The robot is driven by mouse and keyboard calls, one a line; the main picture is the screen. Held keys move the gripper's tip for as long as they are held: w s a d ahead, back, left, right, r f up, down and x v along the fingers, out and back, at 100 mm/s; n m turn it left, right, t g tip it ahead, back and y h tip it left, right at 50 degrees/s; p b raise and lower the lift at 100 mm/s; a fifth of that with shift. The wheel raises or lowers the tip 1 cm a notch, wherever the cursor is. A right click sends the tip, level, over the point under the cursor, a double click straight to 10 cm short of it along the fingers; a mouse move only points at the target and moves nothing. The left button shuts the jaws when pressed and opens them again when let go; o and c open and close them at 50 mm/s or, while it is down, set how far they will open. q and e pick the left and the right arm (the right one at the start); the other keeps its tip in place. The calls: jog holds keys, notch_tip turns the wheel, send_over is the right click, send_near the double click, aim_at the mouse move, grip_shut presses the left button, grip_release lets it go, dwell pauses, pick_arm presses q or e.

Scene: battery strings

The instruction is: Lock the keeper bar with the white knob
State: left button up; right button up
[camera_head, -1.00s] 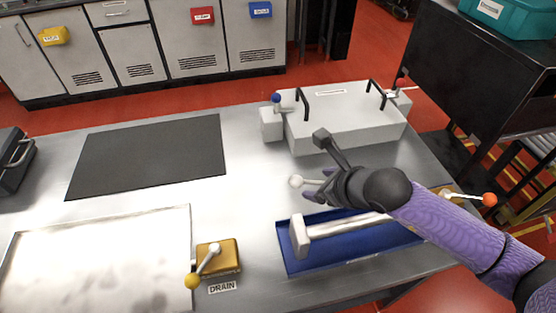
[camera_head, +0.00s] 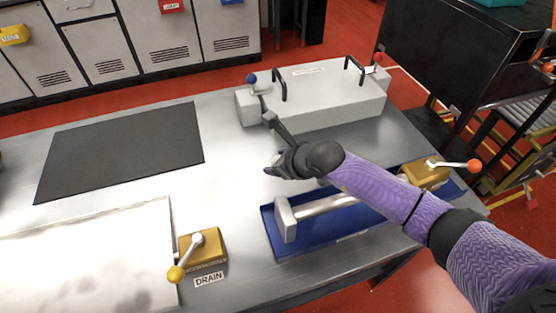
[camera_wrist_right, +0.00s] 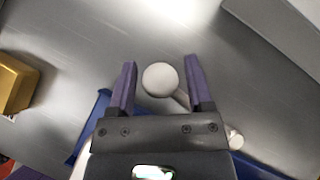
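The white knob (camera_wrist_right: 160,80) is a round ball on a short pale rod in the right wrist view. The rod runs down and right behind a finger, toward a small white round part (camera_wrist_right: 236,139). My right gripper (camera_wrist_right: 160,82) is open, with one finger on each side of the knob and a gap showing on both sides. In the head view my right gripper (camera_head: 273,165) is over the steel table between the blue tray and the pale case, and largely hides the knob. I cannot tell which part is the keeper bar. My left gripper is not in view.
A blue tray (camera_head: 330,243) holds a pale mallet-like object (camera_head: 287,218). A yellow box with a yellow-knobbed lever (camera_head: 205,248) stands by a DRAIN label. Another yellow box (camera_head: 424,175) has an orange-knobbed lever. A pale case (camera_head: 325,100) with black handles stands behind. A dark mat (camera_head: 120,152) lies left.

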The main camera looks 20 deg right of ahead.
grip_shut()
dwell(1.2)
